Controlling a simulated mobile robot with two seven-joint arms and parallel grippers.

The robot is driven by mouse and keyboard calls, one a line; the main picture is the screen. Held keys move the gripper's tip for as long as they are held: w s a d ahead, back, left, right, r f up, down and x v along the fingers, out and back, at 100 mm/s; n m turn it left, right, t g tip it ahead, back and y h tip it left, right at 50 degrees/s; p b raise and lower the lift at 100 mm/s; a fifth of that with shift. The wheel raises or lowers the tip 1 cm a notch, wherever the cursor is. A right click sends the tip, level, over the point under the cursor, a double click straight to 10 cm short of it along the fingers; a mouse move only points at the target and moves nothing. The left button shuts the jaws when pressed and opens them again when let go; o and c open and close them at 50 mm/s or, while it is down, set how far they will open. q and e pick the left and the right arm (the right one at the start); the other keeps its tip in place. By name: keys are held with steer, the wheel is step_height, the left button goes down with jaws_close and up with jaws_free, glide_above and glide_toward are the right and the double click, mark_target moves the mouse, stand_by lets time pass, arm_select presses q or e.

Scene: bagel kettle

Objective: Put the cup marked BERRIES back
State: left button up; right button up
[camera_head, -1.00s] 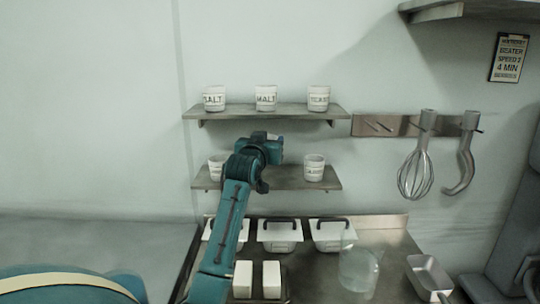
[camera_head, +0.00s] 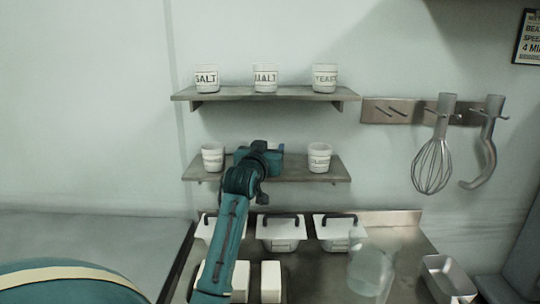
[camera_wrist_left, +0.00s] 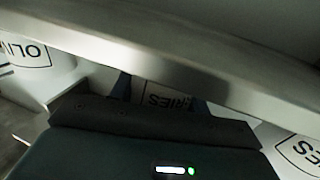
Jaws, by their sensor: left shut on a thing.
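My left gripper (camera_head: 262,156) is at the middle of the lower shelf (camera_head: 310,174), between a white cup (camera_head: 212,157) on the left and a labelled white cup (camera_head: 319,158) on the right. In the left wrist view it is shut on a white cup (camera_wrist_left: 168,100), whose label shows "RIES" upside down. A shelf edge and my gripper hide much of this cup. I cannot tell whether it touches the shelf. My right gripper is not in view.
The upper shelf (camera_head: 230,96) holds cups marked SALT (camera_head: 206,78), MALT (camera_head: 265,77) and YEAST (camera_head: 325,77). A whisk (camera_head: 433,160) hangs at the right. White lidded bins (camera_head: 280,236) and a clear container (camera_head: 369,270) stand on the counter below.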

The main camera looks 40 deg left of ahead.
arm_select(q)
steer(key=shift+s+d+r, duration=0.1)
steer(key=shift+s, duration=0.1)
steer(key=o, duration=0.8)
steer(key=shift+f, duration=0.2)
steer(key=shift+c, duration=0.2)
steer(key=shift+o, duration=1.1)
steer(key=shift+r, duration=0.25)
steer(key=b+v, duration=0.1)
steer(key=v, duration=1.1)
